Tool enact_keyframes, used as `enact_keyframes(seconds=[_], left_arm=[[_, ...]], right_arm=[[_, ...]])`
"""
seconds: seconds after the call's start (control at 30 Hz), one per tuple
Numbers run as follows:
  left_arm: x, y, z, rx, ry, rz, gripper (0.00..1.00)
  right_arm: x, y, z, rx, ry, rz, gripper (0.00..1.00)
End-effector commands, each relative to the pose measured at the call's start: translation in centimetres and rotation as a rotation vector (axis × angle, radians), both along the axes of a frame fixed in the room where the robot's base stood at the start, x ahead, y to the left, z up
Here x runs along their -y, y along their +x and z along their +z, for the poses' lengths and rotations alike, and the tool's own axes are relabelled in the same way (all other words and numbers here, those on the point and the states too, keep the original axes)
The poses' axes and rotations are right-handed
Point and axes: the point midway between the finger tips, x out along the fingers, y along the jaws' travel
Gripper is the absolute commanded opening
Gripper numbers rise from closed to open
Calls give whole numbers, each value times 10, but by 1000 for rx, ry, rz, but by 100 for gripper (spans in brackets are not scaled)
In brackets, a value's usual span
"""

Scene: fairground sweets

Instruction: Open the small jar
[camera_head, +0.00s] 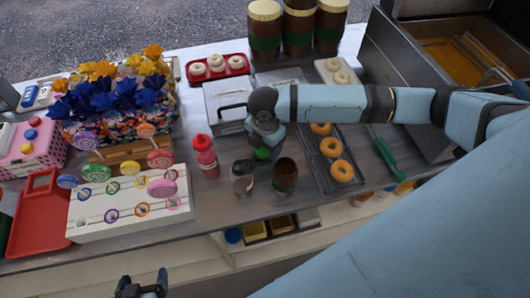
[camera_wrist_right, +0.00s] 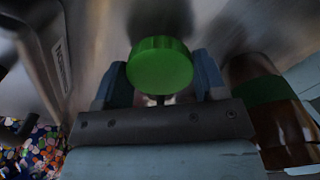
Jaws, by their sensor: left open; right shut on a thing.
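A round green lid (camera_wrist_right: 160,66) sits between the two fingers of my right gripper (camera_wrist_right: 160,85), which is shut on it. In the head view the green lid (camera_head: 263,153) shows just below my right gripper (camera_head: 265,140), above the counter. A small brown jar with a green band (camera_head: 285,176) stands just right of it. A small clear jar (camera_head: 243,182) with a dark upper part stands to the left. I cannot tell whether the lid rests on a jar; the space under it is hidden. My left gripper (camera_head: 142,284) is open and empty in front of the counter.
A red-capped bottle (camera_head: 205,158) stands left of the clear jar. A tray of orange doughnuts (camera_head: 345,187) lies to the right. A white lollipop stand (camera_head: 125,222) is at the left, and large brown jars (camera_head: 298,30) are at the back.

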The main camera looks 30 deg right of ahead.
Motion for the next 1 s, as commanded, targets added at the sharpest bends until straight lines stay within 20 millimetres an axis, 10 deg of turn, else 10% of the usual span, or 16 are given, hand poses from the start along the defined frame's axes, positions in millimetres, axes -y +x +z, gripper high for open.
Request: enact_keyframes(seconds=[0.13,0.57,0.6,0.67,1.0], left_arm=[[1,0,-24,-18,-10,8,89],[1,3,-16,-17,-15,12,89],[1,3,-17,-17,-15,12,89],[1,3,-17,-17,-15,12,89],[2,3,-19,-19,-15,11,89]], right_arm=[[0,0,-24,0,0,4,37],[0,0,-25,0,1,4,37],[0,0,-25,0,1,4,74],[0,0,-25,0,1,5,88],[0,0,-24,0,0,5,91]])
